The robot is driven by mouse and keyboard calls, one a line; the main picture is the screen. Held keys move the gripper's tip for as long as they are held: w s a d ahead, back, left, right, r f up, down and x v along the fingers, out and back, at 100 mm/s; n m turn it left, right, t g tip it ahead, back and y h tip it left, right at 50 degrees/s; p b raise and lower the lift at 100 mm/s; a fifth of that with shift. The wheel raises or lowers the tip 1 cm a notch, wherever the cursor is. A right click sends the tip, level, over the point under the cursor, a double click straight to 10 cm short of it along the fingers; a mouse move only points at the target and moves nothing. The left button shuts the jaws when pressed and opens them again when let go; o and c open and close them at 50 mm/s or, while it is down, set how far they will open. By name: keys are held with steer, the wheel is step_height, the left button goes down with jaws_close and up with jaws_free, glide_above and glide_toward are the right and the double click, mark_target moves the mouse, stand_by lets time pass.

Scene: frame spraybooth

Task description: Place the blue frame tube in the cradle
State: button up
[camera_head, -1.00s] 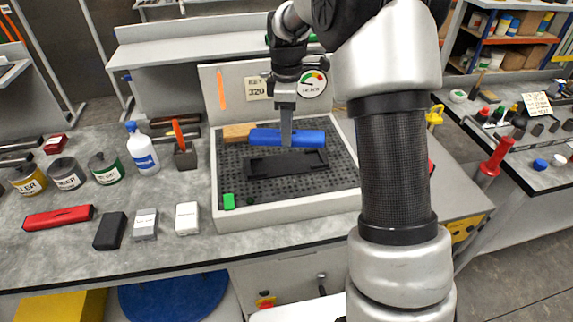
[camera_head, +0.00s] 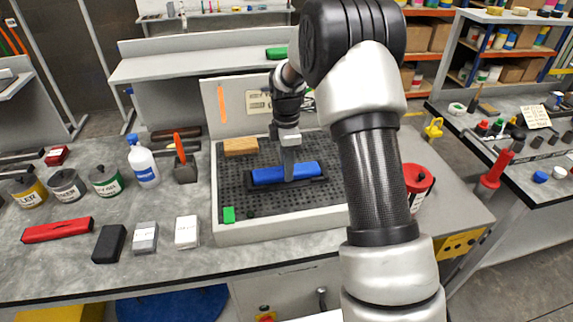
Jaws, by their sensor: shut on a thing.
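The blue frame tube (camera_head: 268,175) lies level at the black cradle (camera_head: 315,183) inside the booth tray. It covers most of the cradle, whose dark edges show around it. My gripper (camera_head: 289,172) points down from above and is shut on the tube near its middle. The fingertips are partly hidden against the tube. I cannot tell whether the tube rests fully on the cradle floor.
The booth tray (camera_head: 222,207) has a perforated dark floor and pale rim. A white bottle (camera_head: 143,162) and several tins stand left. A red can (camera_head: 417,183) stands right.

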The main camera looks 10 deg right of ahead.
steer(key=o, duration=0.7)
steer(key=shift+f, duration=0.15)
steer(key=o, duration=0.5)
